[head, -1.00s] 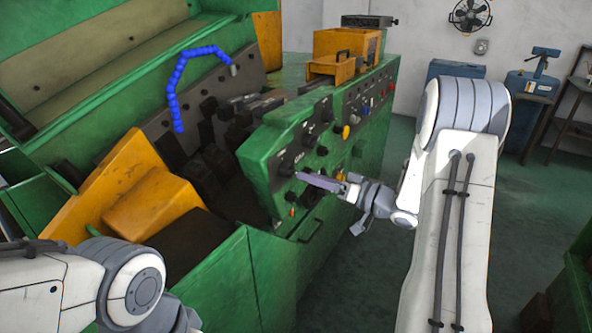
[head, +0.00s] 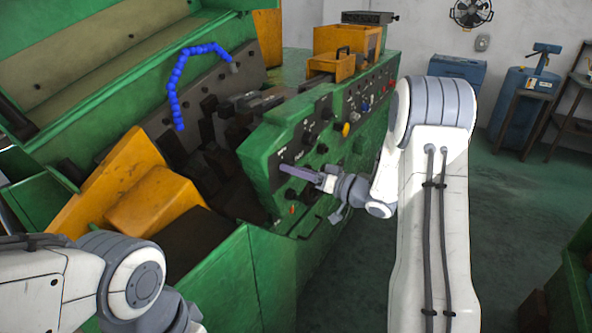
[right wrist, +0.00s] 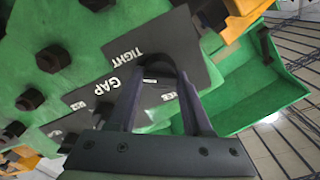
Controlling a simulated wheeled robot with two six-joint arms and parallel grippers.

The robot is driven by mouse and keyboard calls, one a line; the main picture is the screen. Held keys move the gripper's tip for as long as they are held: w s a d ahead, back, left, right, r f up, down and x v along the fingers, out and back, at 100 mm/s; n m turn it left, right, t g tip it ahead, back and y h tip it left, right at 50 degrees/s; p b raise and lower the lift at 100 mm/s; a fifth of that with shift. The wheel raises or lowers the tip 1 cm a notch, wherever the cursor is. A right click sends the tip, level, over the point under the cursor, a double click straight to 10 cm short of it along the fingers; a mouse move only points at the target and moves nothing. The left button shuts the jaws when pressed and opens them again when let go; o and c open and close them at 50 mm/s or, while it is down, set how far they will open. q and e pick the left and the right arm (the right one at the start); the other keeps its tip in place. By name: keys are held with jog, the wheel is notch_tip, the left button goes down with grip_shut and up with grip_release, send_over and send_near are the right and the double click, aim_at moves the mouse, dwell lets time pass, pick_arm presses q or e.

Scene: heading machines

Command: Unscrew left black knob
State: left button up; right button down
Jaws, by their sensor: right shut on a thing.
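My right gripper (head: 283,170) reaches from the right to the left end of the green machine's control panel (head: 262,158). Its jaws are shut on the left black knob, which the fingertips hide in the head view. In the right wrist view the fingers (right wrist: 155,62) close in around a dark shape at the panel, beside the words TIGHT and GAP. The knob's outline is hard to tell from the dark fingers there. My left arm shows at the lower left of the head view, but its gripper is out of frame.
Another black knob (head: 291,193) sits just below the gripper. More knobs are along the panel, including a yellow one (head: 346,130). A yellow guard (head: 150,200) and a blue segmented hose (head: 174,95) are to the left. Open floor (head: 350,280) lies right of the machine.

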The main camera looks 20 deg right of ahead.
jog(key=shift+s+a+f+n+b, duration=0.1)
jog(key=shift+n+b, duration=5.85)
jog(key=shift+b, duration=0.5)
jog(key=shift+s+a+f+n+b, duration=0.1)
jog(key=shift+n+b, duration=5.85)
jog(key=shift+b, duration=0.45)
jog(key=shift+c, duration=1.6)
grip_release()
jog(key=v, duration=1)
jog(key=shift+d, duration=0.2)
